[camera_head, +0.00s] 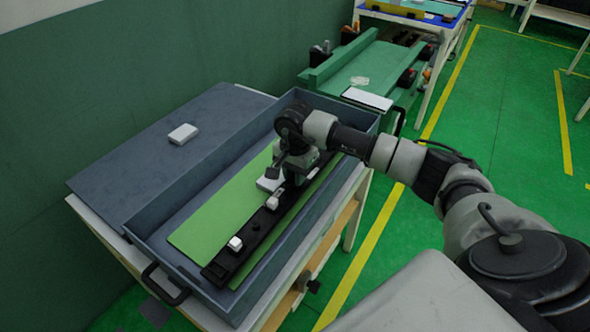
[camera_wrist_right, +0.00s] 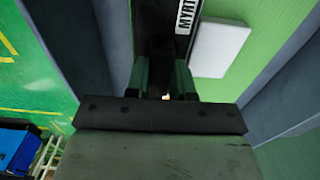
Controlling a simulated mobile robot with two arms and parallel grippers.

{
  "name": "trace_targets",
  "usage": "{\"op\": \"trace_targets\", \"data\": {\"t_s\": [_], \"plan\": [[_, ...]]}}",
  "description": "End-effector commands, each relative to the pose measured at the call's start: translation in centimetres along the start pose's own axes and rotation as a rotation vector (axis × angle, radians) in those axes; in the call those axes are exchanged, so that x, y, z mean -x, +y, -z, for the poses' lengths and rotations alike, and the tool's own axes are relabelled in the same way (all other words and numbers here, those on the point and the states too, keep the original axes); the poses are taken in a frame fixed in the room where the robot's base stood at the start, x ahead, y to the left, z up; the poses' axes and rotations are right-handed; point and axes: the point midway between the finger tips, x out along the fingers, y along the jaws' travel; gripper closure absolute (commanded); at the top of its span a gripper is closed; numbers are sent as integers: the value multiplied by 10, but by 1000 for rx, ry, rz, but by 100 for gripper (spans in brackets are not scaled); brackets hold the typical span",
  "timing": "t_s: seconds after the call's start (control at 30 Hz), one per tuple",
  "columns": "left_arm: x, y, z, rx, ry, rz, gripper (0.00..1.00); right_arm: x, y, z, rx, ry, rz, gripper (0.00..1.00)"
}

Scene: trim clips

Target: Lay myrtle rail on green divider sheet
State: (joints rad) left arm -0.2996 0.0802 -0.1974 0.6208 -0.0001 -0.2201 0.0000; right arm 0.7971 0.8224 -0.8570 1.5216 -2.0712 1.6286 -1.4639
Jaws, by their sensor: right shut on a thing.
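The myrtle rail (camera_head: 250,244) is a long black strip with white clips along it. Its white label, reading "MYRT" as far as it shows, is in the right wrist view (camera_wrist_right: 186,16). The rail lies lengthwise over the right part of the green divider sheet (camera_head: 212,215), inside a grey-blue tray; I cannot tell whether it rests on the sheet or hangs just above it. My right gripper (camera_head: 296,181) is shut on the rail toward its far end; its fingers also show in the right wrist view (camera_wrist_right: 163,82). My left gripper is not in view.
The grey-blue tray (camera_head: 186,192) has raised walls and a black handle (camera_head: 165,285). A white block (camera_head: 269,181) is beside the rail. A grey panel (camera_head: 140,140) at left carries another white block (camera_head: 183,134). A green bench (camera_head: 365,65) stands behind.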

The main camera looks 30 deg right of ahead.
Motion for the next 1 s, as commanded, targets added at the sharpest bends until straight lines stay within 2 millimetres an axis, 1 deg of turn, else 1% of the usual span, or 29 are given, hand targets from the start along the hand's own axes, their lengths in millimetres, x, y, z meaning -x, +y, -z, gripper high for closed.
{"op": "trace_targets", "data": {"t_s": [0.03, 0.2, 0.63, 1.0], "plan": [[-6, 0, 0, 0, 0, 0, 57, -8, 0, 0, -1, 0, 1, 100], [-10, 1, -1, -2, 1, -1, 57, -16, 0, 0, -1, 0, 1, 100], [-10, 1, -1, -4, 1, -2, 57, -17, 0, 0, 0, 0, 1, 100], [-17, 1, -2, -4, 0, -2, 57, -24, 0, 0, 0, 0, 1, 100]]}}
